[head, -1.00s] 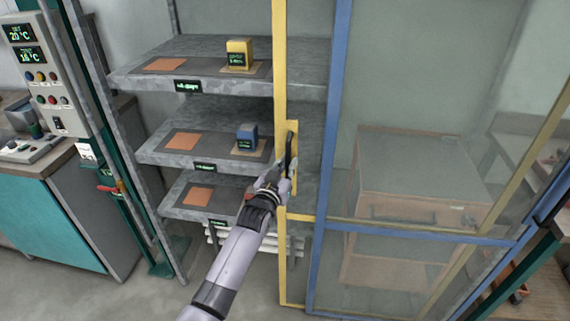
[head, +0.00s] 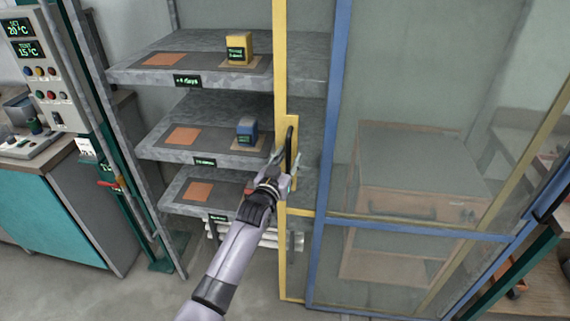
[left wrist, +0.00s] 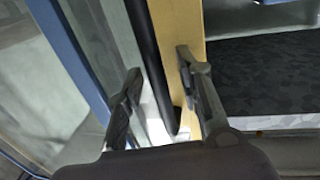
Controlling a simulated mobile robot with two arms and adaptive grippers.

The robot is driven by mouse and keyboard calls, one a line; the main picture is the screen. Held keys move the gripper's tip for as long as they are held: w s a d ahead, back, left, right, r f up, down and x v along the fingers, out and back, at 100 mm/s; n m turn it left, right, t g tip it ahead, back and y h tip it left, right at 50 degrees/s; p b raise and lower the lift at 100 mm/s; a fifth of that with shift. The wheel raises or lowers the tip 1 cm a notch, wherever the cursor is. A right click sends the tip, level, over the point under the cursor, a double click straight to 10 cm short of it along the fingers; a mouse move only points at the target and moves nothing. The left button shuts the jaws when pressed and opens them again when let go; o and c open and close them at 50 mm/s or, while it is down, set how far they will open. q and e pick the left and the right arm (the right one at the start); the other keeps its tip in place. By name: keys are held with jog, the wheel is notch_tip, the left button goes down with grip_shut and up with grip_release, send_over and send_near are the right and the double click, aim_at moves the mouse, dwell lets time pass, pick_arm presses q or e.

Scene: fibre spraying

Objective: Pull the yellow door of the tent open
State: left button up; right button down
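The yellow door (head: 281,250) of the tent stands upright, with the shelves uncovered to its left. Its right part overlaps the blue-framed panel (head: 318,245). A long black handle (head: 289,150) is on the door's left upright; it also shows in the left wrist view (left wrist: 150,65). My left gripper (head: 285,166) is at the handle's lower end. In the left wrist view my left gripper (left wrist: 158,88) has its fingers spread, one on each side of the handle, with gaps visible. My right gripper is not in view.
Grey shelves (head: 210,75) hold orange sheets, a yellow block (head: 239,48) and a blue block (head: 247,131). A control panel (head: 38,75) and teal cabinet (head: 50,225) stand left. A wooden cabinet shows through the panel. Bare floor lies at the front left.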

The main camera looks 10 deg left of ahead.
pick_arm(q)
jog(key=v, duration=1.2)
jog(key=s+a+f+g+y, duration=0.1)
jog(key=s+f+g, duration=0.1)
jog(key=f, duration=0.7)
jog(key=s+a+f+g, duration=0.1)
jog(key=s+f+g, duration=0.1)
jog(key=f, duration=0.7)
jog(key=s+a+f+g+y, duration=0.1)
jog(key=s+a+f+g, duration=0.1)
jog(key=s+f, duration=0.7)
jog(key=s+a+f+g, duration=0.1)
jog(key=s+f+g, duration=0.25)
jog(key=f, duration=0.95)
jog(key=s+a+f+g, duration=0.2)
jog(key=s+f, duration=0.3)
jog(key=s, duration=0.7)
jog(key=s+a+f+g+y, duration=0.1)
jog(key=s+f, duration=0.5)
jog(key=s, duration=0.7)
jog(key=s+a+f+g+y, duration=0.1)
jog(key=s+a+f+g, duration=0.3)
jog(key=s, duration=0.9)
notch_tip(320, 180, down, 2)
jog(key=shift+a+f, duration=0.15)
jog(key=shift+a, duration=0.2)
jog(key=shift+w, duration=0.1)
